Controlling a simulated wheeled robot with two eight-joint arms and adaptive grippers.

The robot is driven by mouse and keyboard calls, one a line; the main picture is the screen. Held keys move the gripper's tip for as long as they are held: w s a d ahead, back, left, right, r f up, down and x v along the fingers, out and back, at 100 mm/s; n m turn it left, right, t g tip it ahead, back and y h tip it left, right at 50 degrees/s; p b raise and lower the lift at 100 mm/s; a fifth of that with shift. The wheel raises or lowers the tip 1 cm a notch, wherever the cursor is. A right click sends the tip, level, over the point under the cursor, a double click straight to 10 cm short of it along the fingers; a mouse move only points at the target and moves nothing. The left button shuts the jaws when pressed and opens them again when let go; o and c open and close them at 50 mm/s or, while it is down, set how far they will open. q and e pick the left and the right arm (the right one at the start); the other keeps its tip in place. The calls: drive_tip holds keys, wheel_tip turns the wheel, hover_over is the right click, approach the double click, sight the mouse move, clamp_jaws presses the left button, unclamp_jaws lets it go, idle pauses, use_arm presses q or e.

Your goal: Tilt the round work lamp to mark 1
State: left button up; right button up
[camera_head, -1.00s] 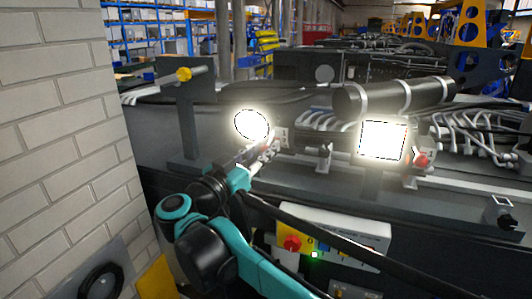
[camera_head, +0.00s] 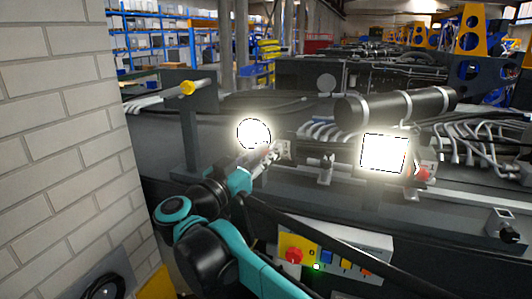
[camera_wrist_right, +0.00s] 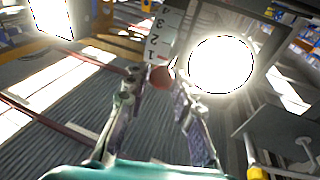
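The round work lamp (camera_head: 253,134) is lit and glares white above the dark chassis; in the right wrist view its bright disc (camera_wrist_right: 221,65) is right of the fingers. A white scale plate (camera_wrist_right: 158,40) with marks 1, 2, 3 and 4 stands left of the disc. A red knob (camera_wrist_right: 161,77) shows at the mark 1 end of the scale; glare hides any pointer. My right gripper (camera_head: 266,153) is at the lamp's lower right. In the wrist view its fingers (camera_wrist_right: 155,88) are apart, with the knob between or just beyond the tips; contact is unclear. My left gripper is out of view.
A lit square lamp (camera_head: 385,153) with a red knob (camera_head: 421,173) is to the right. A control box (camera_head: 335,252) with colored buttons is below. A post with a yellow-tipped rod (camera_head: 188,88) and a brick wall (camera_head: 60,130) are left. A black cylinder (camera_head: 395,105) lies behind.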

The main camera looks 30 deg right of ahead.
drive_tip(key=shift+o, duration=1.1)
drive_tip(key=shift+f, duration=0.1)
drive_tip(key=v, duration=1.2)
